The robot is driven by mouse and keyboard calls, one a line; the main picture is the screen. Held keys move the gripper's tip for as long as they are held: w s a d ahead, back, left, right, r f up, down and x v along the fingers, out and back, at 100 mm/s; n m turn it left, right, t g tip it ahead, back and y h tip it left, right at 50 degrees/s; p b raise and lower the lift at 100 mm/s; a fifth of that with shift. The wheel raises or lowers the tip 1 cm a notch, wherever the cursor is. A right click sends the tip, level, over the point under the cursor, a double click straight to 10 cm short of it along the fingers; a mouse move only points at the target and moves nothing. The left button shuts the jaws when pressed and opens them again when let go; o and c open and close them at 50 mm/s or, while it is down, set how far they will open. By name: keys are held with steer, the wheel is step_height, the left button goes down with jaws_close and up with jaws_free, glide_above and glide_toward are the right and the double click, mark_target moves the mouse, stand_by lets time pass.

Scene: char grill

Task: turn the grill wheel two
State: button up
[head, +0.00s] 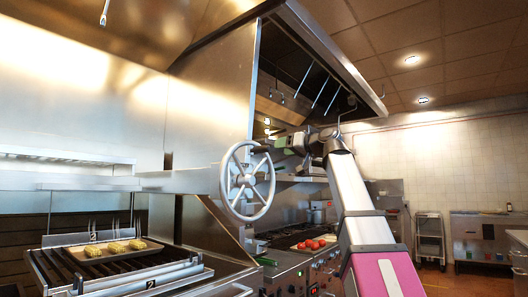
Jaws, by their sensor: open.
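The grill wheel (248,180) is a large grey metal handwheel with several spokes, standing upright in the middle of the head view. The grill (40,278) at the lower left has black number 2 labels. My gripper (262,147) is open at the upper right part of the wheel's rim. It comes in from the right. It overlaps the rim in the picture; I cannot tell whether it touches it. The fingertips are small and partly lost against the metal behind.
A tray with yellow food (115,247) lies on the grill. A tray of red food (312,243) sits on the stove (290,268) behind the wheel. A steel hood (215,95) hangs above. A cart (430,238) and open floor lie at the far right.

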mark_target(262, 150)
steer(key=x, duration=1)
steer(key=shift+w+a, duration=0.25)
steer(key=shift+w, duration=0.05)
jaws_close()
